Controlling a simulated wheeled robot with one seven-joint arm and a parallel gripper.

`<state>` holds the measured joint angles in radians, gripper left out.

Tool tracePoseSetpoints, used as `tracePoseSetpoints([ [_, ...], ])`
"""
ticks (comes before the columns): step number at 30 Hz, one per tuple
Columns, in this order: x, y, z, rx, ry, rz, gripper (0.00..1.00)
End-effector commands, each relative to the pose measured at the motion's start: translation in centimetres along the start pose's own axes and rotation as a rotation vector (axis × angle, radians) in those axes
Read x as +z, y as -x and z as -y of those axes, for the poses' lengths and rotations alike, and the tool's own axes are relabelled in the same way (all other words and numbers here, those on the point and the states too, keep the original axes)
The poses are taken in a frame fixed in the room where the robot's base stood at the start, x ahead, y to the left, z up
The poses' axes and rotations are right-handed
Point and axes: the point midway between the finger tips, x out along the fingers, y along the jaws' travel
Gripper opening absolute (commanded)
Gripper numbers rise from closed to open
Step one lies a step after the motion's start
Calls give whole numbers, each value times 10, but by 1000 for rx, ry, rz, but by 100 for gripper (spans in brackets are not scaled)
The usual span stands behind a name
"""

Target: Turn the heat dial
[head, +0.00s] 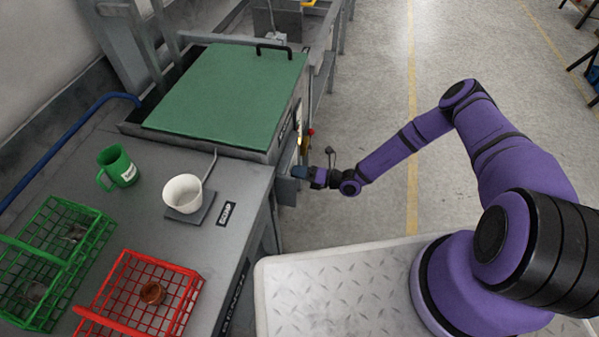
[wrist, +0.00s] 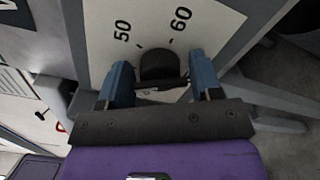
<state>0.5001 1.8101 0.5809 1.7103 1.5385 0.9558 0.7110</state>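The heat dial (wrist: 158,66) is a dark round knob on a white scale plate (wrist: 100,22) marked 50 and 60, seen in the wrist view. A dark bar shows at its near edge. My gripper (wrist: 162,78) has its two blue fingers on either side of the dial, with a narrow gap showing on each side. It is open, and I see no clear contact. In the head view my gripper (head: 299,172) is at the front side of the green-lidded machine (head: 225,95). The dial itself cannot be made out there.
On the grey bench stand a green mug (head: 122,168), a white pot (head: 183,193) on a dark pad, a green wire basket (head: 60,235) and a red wire basket (head: 195,285) holding a small brown item. A red knob (head: 310,132) is near my gripper.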

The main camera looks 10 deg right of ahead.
Motion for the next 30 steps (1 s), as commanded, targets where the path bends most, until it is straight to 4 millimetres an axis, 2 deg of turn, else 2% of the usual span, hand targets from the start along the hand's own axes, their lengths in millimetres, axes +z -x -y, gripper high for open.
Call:
tracePoseSetpoints([
  [9, 0, 0, 0, 0, 0, 0, 68],
  [13, 0, 9, 0, -1, 0, 0, 68],
  [17, 1, 28, 0, -2, 1, 1, 68],
  [24, 1, 74, 0, -2, 0, 2, 68],
  [30, 0, 100, 0, -1, 1, 1, 68],
])
